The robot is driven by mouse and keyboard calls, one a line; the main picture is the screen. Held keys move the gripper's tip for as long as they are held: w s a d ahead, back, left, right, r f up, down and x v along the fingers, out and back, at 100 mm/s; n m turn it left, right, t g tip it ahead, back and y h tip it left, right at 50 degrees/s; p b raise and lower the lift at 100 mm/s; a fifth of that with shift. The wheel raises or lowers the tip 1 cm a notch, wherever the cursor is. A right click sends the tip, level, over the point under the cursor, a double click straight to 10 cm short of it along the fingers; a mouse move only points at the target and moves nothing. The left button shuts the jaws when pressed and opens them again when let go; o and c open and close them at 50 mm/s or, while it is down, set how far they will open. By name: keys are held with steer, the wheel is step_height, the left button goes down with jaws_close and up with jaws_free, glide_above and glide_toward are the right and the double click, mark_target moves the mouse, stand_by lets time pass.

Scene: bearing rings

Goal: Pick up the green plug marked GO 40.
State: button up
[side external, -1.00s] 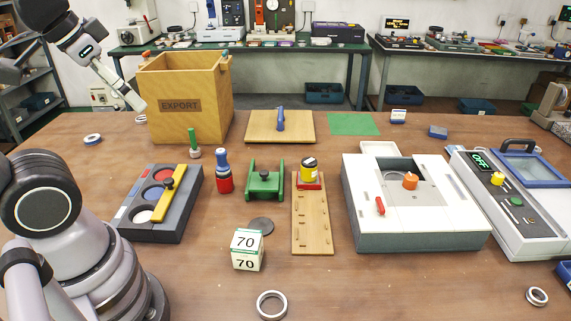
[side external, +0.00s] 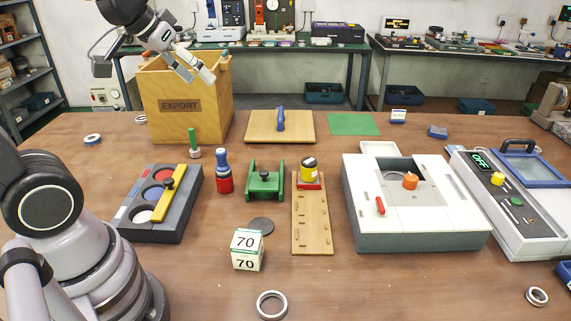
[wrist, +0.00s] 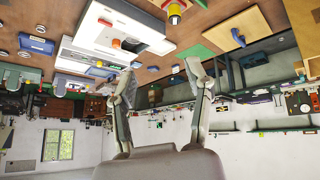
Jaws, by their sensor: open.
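A green-handled plug (side external: 193,138) stands upright on the table in the side external view, with a pale metal lower end. It is just in front of the wooden EXPORT box, and its marking is too small to read. I cannot make it out in the wrist view. My gripper (side external: 197,73) is open and empty, high over the EXPORT box and well above the plug, apart from it. Its two spread fingers (wrist: 160,80) also show in the wrist view, with nothing between them.
The EXPORT box (side external: 158,118) stands behind the plug. A red-and-blue plug (side external: 223,178) stands close at its front right. A dark tray with a yellow bar (side external: 182,218) is in front. A board with a blue handle (side external: 298,130) lies to the right.

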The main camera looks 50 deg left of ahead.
mark_target(192, 131)
steer(key=w+a+f+n+t+y, duration=0.1)
steer(key=w+a+f+n+y, duration=0.25)
steer(key=w+a+f, duration=0.4)
steer(key=w+a+f+n+y, duration=0.2)
steer(key=w+a+f+n, duration=0.25)
steer(key=w+a, duration=0.45)
steer(key=a+f+n+g+y, duration=0.1)
steer(key=a+f+y, duration=0.1)
steer(key=a+f, duration=0.4)
steer(key=s+a+f+n+g+y, duration=0.1)
steer(key=a+f+y, duration=0.2)
steer(key=a+f, duration=0.3)
steer(key=s+a+f+n+g+y, duration=0.1)
steer(key=a+f+n+y, duration=0.1)
steer(key=a+f, duration=0.4)
steer(key=shift+a+f+g+y, duration=0.15)
steer(key=shift+a+f+y, duration=0.05)
steer(key=shift+a, duration=0.5)
steer(key=shift+a+f+g+y, duration=0.15)
steer(key=shift+a+f, duration=0.05)
steer(key=shift+a, duration=0.5)
steer(key=shift+w+x, duration=0.15)
steer(key=shift+x, duration=1.35)
steer(key=shift+w+x, duration=0.15)
steer(key=shift+x, duration=1.4)
steer(key=shift+d+f, duration=0.1)
steer(key=shift+d, duration=0.05)
jaws_close()
